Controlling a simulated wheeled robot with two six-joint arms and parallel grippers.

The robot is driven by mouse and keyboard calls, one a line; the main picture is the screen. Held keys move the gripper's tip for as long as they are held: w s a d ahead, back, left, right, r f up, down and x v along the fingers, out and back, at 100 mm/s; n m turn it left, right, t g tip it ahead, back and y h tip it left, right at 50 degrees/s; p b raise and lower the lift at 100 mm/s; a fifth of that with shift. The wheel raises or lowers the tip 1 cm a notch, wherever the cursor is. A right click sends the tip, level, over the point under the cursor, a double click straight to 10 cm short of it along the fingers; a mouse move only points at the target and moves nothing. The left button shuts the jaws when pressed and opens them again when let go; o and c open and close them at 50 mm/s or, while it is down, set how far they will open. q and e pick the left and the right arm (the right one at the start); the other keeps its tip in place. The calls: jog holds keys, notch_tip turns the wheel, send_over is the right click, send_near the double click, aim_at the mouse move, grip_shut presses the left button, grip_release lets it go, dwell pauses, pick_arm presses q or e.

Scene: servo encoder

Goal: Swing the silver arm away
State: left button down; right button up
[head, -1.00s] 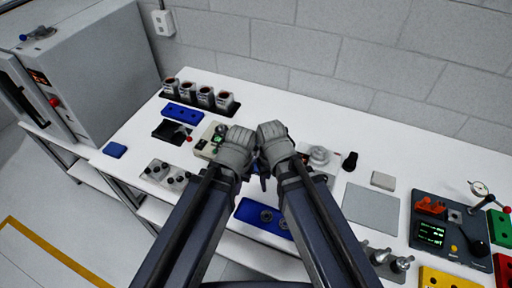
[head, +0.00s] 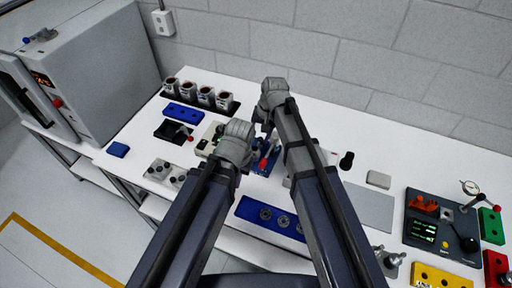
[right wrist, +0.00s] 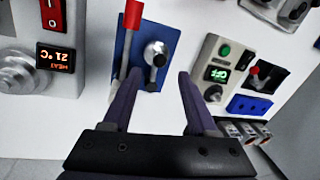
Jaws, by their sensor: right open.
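In the right wrist view a blue plate (right wrist: 143,68) carries a round silver post with a short silver arm (right wrist: 153,52). Beside it stands a lever with a red grip (right wrist: 132,15). My right gripper (right wrist: 156,86) is open, its two fingers spread near the plate's lower edge with nothing between them. In the head view the blue plate (head: 273,160) shows partly between my arms, with the red grip (head: 264,162) on it; the silver arm is hard to make out. My left gripper (head: 240,140) is left of the plate, its fingers hidden behind its wrist.
A beige box with a green button (right wrist: 223,52) stands beside the blue plate. On its other side is a heater unit with a temperature display (right wrist: 56,58). A blue tray (head: 267,215) lies in front. A grey flat pad (head: 368,208) is to the right.

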aim_at(255, 146)
jog(key=f+b, duration=0.3)
jog(key=a+f+b, duration=0.1)
jog(key=f, duration=0.1)
jog(key=shift+w+f+b, duration=0.15)
jog(key=shift+f+b, duration=0.1)
jog(key=shift+b, duration=0.05)
jog(key=shift+r, duration=0.1)
grip_shut()
dwell(1.1)
